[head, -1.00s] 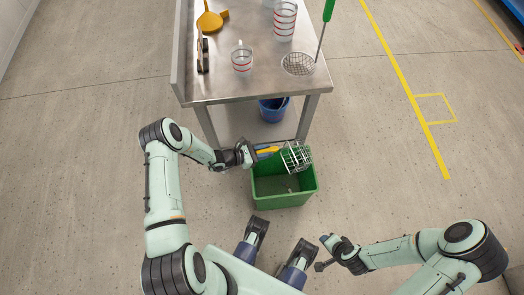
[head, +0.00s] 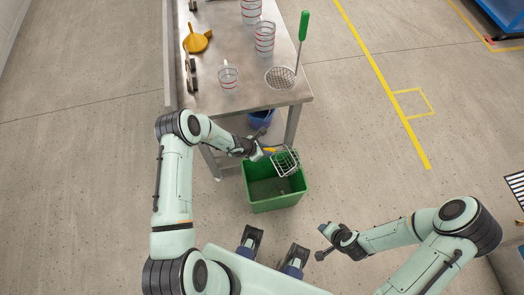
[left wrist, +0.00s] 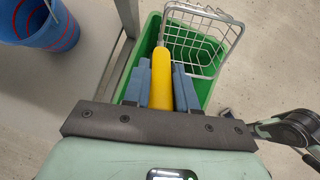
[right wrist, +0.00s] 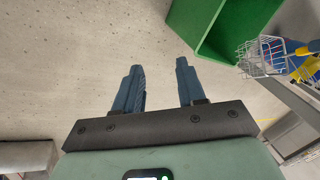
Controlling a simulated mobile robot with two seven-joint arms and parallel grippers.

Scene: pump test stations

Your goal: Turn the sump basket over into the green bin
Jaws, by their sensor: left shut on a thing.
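The sump basket (head: 287,162) is a silver wire basket with a yellow handle (left wrist: 161,75). My left gripper (head: 263,153) is shut on that handle. It holds the basket tilted over the back part of the green bin (head: 277,207). In the left wrist view the basket (left wrist: 203,38) shows its wires with green bin behind, and I see nothing inside it. The right wrist view also shows the basket (right wrist: 262,56) beside the bin's wall (right wrist: 222,25). My right gripper (right wrist: 158,66) is open and empty, away from the bin.
A steel table (head: 240,98) stands behind the bin. It carries measuring jugs (head: 228,77), a yellow funnel (head: 196,40) and a mesh strainer with a green handle (head: 303,26). A blue bucket (left wrist: 40,25) stands under it. The floor right of the bin is clear.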

